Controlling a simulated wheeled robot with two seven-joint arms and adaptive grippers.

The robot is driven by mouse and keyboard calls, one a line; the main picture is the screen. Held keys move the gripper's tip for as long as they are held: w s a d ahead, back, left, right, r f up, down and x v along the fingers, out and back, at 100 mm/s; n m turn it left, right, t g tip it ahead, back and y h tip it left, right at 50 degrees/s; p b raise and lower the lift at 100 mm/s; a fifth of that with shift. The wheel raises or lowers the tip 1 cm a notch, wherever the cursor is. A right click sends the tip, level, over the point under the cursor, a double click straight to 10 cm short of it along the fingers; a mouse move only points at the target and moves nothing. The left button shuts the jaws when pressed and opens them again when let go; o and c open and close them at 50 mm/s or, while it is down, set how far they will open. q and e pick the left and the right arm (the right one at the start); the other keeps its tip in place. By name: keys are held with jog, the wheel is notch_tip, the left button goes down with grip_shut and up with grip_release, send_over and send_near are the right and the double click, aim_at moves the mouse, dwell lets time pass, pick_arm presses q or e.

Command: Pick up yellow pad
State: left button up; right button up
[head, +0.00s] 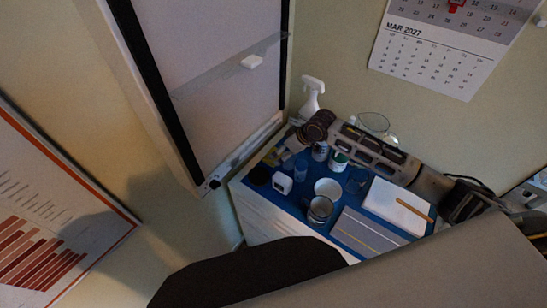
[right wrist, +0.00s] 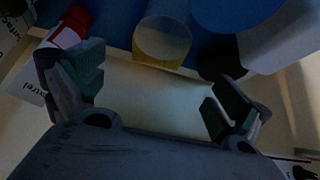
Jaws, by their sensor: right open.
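A small yellowish patch (head: 287,155) shows at the back left of the blue-topped surface in the head view. It is dim and partly covered, and I cannot tell if it is the yellow pad. My right arm reaches in from the right over the back of the surface, and its gripper (head: 296,140) is near that patch. In the right wrist view my right gripper (right wrist: 158,92) is open, its two fingers apart with nothing held between them. A pale cream surface shows behind the fingers. No clear yellow pad is visible there. My left gripper does not show.
In the wrist view, a yellow-based cylinder (right wrist: 162,42) and red-capped container (right wrist: 70,28) are close.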

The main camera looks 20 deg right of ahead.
jog(key=shift+x, duration=0.9)
jog(key=shift+w+a+f, duration=0.15)
jog(key=shift+f, duration=0.2)
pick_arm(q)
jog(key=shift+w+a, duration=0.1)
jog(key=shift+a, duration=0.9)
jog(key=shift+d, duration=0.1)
